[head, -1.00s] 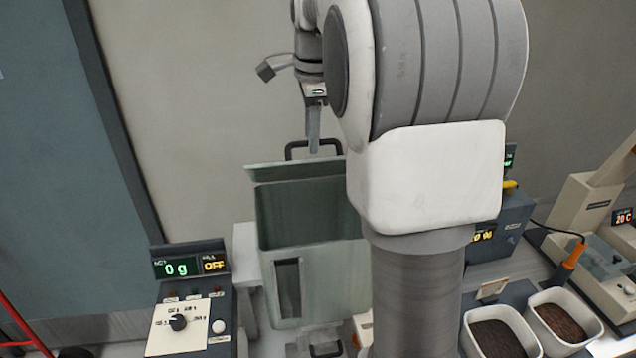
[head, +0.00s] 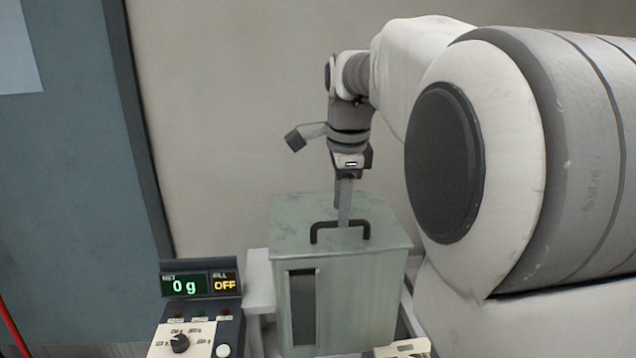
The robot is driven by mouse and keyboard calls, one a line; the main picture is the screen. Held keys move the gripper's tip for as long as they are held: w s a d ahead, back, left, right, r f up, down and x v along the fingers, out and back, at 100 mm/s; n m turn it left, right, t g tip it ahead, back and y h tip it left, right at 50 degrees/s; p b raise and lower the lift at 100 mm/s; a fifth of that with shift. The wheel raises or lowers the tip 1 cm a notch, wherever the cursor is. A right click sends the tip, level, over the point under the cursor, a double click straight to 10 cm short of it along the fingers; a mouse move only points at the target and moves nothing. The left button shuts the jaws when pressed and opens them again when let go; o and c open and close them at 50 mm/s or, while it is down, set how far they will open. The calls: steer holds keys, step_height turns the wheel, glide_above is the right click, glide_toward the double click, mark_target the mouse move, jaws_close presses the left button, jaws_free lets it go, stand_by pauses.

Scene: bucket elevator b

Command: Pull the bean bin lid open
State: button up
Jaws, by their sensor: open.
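The bean bin (head: 346,300) is a pale green box with a dark window slot in its front, at the centre of the head view. Its lid (head: 290,220) lies flat across the top and looks closed. A black bar handle (head: 328,225) stands on the lid. My gripper (head: 344,218) points down at the handle's middle, its fingers seen edge-on and overlapping the bar. It is open; whether the fingers touch the bar or straddle it, I cannot tell. The inside of the bin is hidden by the lid.
A control box (head: 190,325) with a "0 g" display, a knob and a white button stands left of the bin. A teal panel (head: 60,150) is at the left. My arm fills the right side and hides what is behind it. Plain wall is behind the bin.

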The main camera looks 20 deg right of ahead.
steer(key=shift+s+a+f+b, duration=0.1)
steer(key=shift+s+f+b, duration=0.2)
steer(key=shift+f+b, duration=0.5)
steer(key=s+r+p, duration=0.3)
steer(key=r+p, duration=0.1)
steer(key=r, duration=1.3)
steer(key=s+a+f+n+b, duration=0.2)
steer(key=a+f+n, duration=0.1)
steer(key=f+n, duration=0.1)
steer(key=shift+s+a+f+t+b, duration=0.3)
steer(key=shift+s+a+f+t, duration=0.05)
steer(key=shift+a+f+t, duration=0.1)
